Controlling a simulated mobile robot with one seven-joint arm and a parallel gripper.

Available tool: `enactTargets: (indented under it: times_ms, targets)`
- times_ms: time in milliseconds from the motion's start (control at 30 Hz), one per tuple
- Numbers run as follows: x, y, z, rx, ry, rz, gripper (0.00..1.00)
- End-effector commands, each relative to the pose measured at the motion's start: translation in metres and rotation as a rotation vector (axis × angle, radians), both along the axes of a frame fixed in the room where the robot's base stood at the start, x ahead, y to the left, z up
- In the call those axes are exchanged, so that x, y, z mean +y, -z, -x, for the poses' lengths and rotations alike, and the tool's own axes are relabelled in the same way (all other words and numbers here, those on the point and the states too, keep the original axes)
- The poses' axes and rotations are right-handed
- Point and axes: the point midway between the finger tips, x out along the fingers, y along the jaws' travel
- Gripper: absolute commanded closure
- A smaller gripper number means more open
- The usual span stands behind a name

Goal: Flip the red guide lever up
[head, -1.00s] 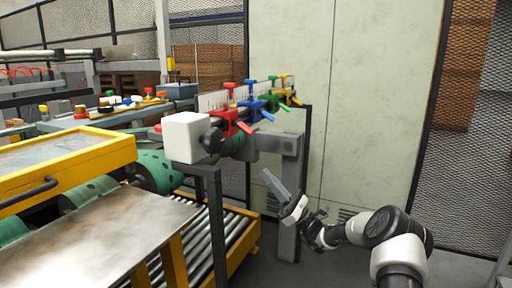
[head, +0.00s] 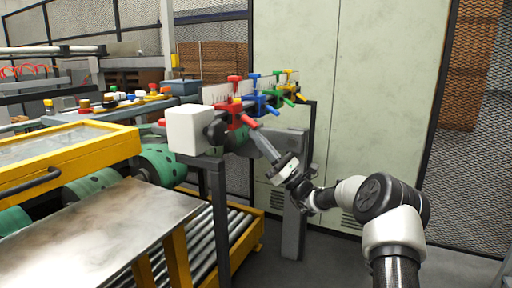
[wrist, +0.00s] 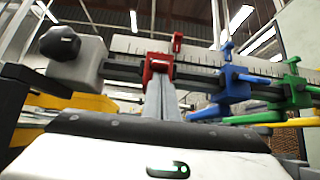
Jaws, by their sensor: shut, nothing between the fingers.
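The red guide (head: 236,110) is a red clamp block on the ruled rail, nearest the white end block. Its red lever (head: 249,121) slants down to the right in the head view. My gripper (head: 258,134) is shut and empty, its fingers pointing up and left with the tips at or just below the red lever. In the wrist view the red guide block (wrist: 157,68) stands straight above the shut fingers (wrist: 161,98). The lever is mostly hidden behind the fingers there, and I cannot tell whether they touch.
The blue guide (head: 259,101), green guide (head: 277,97) and yellow guide (head: 289,90) sit farther along the rail, close to the red one. A white block (head: 188,129) with a black knob ends the rail. A grey post (head: 294,210) stands beneath, near my arm.

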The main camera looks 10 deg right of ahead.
Motion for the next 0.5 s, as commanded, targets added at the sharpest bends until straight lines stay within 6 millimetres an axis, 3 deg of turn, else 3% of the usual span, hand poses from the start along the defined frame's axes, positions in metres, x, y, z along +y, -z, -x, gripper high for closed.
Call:
enactTargets:
  times_ms: [500]
  targets:
    - [-0.0025,-0.0053,0.0013,0.013,0.002,0.019,1.0]
